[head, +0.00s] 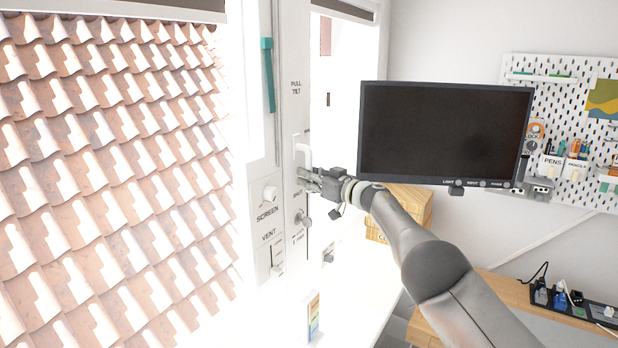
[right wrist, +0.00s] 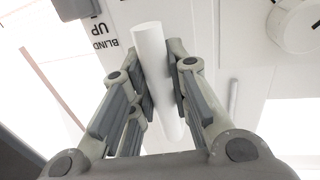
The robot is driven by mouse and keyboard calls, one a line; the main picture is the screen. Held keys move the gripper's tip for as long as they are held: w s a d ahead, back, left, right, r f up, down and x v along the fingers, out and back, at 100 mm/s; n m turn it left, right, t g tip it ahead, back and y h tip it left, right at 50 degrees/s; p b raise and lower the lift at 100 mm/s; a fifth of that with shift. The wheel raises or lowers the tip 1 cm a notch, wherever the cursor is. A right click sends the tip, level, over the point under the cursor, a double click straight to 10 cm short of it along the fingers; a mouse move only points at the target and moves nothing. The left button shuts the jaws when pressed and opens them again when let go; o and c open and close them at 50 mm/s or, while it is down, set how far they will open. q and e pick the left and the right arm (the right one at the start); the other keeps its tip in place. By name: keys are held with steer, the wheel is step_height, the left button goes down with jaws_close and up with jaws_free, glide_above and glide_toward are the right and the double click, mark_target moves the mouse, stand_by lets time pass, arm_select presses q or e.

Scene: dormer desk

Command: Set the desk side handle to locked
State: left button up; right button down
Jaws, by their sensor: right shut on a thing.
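A white handle (head: 304,152) sits on the white window post, beside the window nearer the desk. My right gripper (head: 312,181) reaches it from the right and is shut on it at its lower part. In the right wrist view the handle is a smooth white bar (right wrist: 150,50) between both finger pads of the gripper (right wrist: 162,88). No lock marking on the handle can be read, so its setting is unclear. My left gripper is not in view.
A teal handle (head: 268,75) stands upright on the left window frame. A screen knob (head: 269,194) and a vent slider (head: 278,256) are on the post. A dark monitor (head: 445,132) hangs to the right, near my arm. Wooden boxes (head: 408,205) stand below it.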

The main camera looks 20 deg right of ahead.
mark_target(299, 140)
steer(key=shift+f, duration=0.1)
stand_by(0.4)
steer(key=c, duration=1.3)
jaws_free()
steer(key=shift+a, duration=0.1)
steer(key=shift+c, duration=0.2)
step_height(299, 140, up, 10)
steer(key=shift+r, duration=0.1)
